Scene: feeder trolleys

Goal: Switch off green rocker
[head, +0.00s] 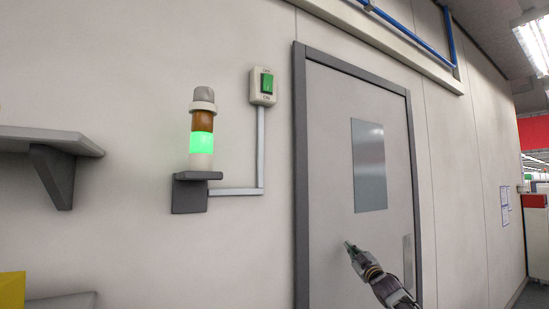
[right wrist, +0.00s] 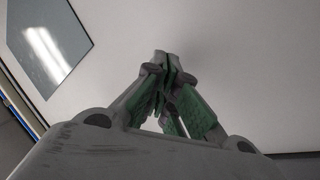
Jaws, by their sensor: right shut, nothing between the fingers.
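The green rocker (head: 267,82) sits in a small pale switch box (head: 257,99) on the wall, left of the door frame. Small lettering shows above and below it, too small to read surely. A signal tower (head: 202,152) on a bracket stands to its lower left, with its green segment lit and its orange one dark. My right gripper (head: 348,244) is in front of the door, well below and to the right of the rocker. In the right wrist view its fingertips (right wrist: 163,62) meet, with nothing between them. My left gripper is not in view.
A grey door (head: 335,160) with a window pane (head: 369,165) fills the middle right. A grey shelf (head: 50,140) juts out at the left, with a yellow object (head: 12,290) below. A conduit (head: 261,150) runs from the switch box to the tower. The wall around the rocker is clear.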

